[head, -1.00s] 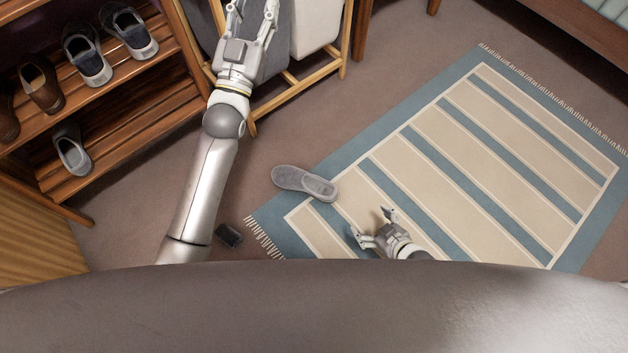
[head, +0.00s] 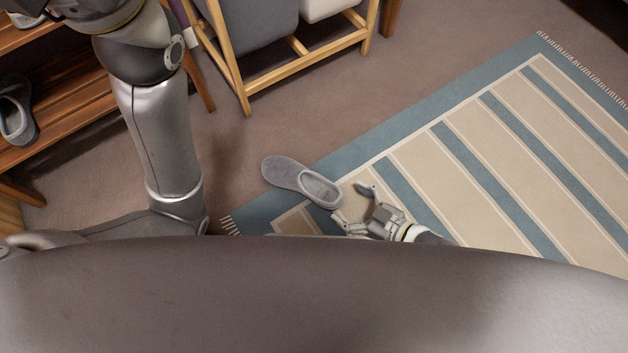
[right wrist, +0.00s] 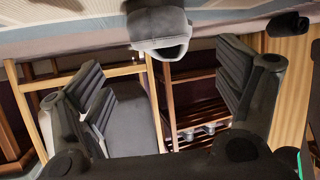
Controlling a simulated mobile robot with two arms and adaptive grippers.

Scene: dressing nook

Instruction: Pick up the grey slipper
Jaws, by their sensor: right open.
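The grey slipper (head: 285,173) lies on the floor in the head view, its open heel end over the blue rug border and its toe on the brown carpet. My right gripper (head: 353,204) is open and empty, just right of the slipper's heel end, with its fingers pointing toward it. In the right wrist view the slipper (right wrist: 158,22) shows at the top centre, beyond and between the two spread fingers (right wrist: 168,92). I cannot tell whether a finger touches it.
The striped rug (head: 480,150) lies flat around my right gripper. A wooden shoe rack (head: 75,105) at the left holds another grey shoe (head: 17,112). A wooden-framed hamper (head: 290,65) stands behind the slipper, with bare carpet between.

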